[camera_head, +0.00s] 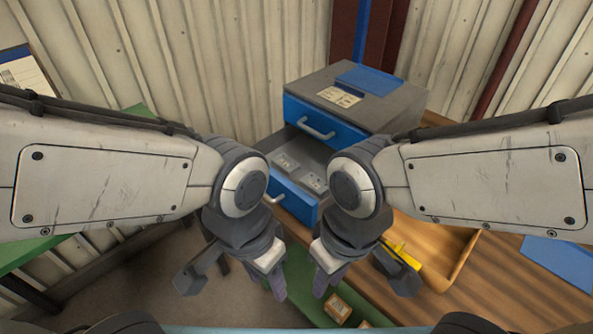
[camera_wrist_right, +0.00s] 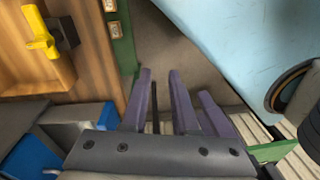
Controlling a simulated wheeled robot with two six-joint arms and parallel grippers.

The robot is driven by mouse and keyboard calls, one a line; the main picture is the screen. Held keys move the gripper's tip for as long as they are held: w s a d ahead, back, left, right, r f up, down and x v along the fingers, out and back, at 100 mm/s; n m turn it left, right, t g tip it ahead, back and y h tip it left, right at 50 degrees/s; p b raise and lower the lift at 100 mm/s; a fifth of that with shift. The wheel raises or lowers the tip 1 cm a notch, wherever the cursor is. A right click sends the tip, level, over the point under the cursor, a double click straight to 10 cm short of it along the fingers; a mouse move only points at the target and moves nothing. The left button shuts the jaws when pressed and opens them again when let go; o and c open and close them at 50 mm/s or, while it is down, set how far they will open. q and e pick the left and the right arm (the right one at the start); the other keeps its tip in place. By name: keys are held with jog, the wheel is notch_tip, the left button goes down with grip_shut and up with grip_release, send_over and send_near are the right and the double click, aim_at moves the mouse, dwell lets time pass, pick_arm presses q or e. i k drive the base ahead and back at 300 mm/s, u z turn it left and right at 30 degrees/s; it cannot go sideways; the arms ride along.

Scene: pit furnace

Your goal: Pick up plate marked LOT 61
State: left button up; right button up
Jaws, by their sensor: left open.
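Two small pale plates lie in the pulled-out lower drawer (camera_head: 310,205) of the grey and blue cabinet, one farther back (camera_head: 285,161) and one nearer the front (camera_head: 313,182). Their markings are too small to read, so I cannot tell which is LOT 61. My left gripper (camera_head: 274,290) is open and empty, pointing down in front of the drawer. My right gripper (camera_head: 322,288) hangs beside it, also empty; in the right wrist view its purple fingers (camera_wrist_right: 178,100) stand apart. My right arm covers part of the drawer's right side.
The cabinet (camera_head: 395,105) has a shut upper drawer (camera_head: 325,125) and a card on top. A wooden tray (camera_head: 462,262) with a yellow-handled tool (camera_head: 402,252) sits on the wooden bench at right. Small boxes (camera_head: 337,308) lie on the green strip below. Open floor shows at lower left.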

aim_at(284, 162)
jog(key=u, duration=0.05)
jog(key=k, duration=0.55)
jog(key=u, duration=0.9)
jog(key=i, duration=1.3)
jog(key=z, duration=0.45)
